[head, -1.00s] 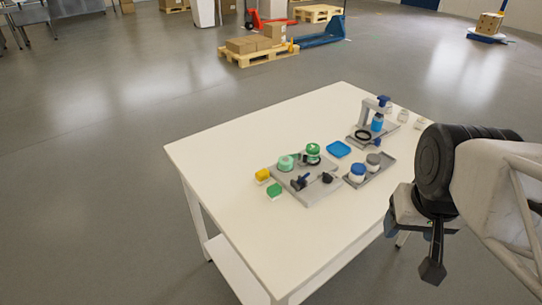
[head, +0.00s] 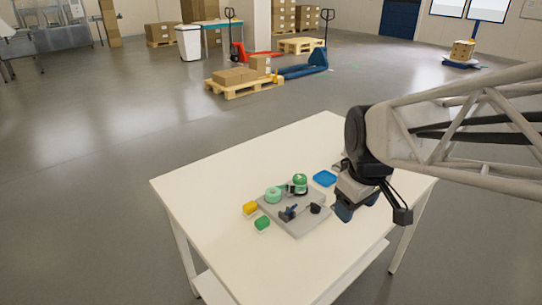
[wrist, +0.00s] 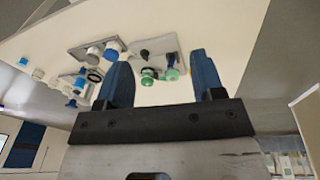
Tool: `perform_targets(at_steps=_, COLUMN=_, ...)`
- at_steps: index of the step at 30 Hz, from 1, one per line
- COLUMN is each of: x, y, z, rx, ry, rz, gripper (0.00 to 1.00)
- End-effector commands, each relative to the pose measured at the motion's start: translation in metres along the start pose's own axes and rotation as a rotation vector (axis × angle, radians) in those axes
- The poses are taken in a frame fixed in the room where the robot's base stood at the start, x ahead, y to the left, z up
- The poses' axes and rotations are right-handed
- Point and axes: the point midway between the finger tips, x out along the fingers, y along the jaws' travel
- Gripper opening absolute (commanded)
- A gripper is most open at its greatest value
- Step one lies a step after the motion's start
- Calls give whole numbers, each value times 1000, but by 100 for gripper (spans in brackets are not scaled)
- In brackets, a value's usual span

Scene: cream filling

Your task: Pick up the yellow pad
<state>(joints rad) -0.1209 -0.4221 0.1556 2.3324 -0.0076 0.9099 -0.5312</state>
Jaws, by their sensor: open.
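The yellow pad (head: 250,208) is a small block with a yellow top and a pale lower part. It rests on the white table at the left of the grey fixture plate, just behind a similar green pad (head: 262,223). My gripper (head: 357,207) is open and empty above the right part of the table, well to the right of the yellow pad. In the wrist view its two blue fingers (wrist: 158,64) stand wide apart.
In the wrist view a grey tray (wrist: 97,50) holds jars. The front of the table (head: 225,255) is clear.

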Motion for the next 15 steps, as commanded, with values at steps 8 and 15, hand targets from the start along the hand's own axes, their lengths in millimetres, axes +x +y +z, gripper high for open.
perform_targets(at_steps=8, x=26, y=4, z=-75, rx=-354, ry=-22, rz=-33, gripper=62)
perform_targets(at_steps=15, x=57, y=-2, z=-137, rx=-660, ry=-33, rz=-62, gripper=62)
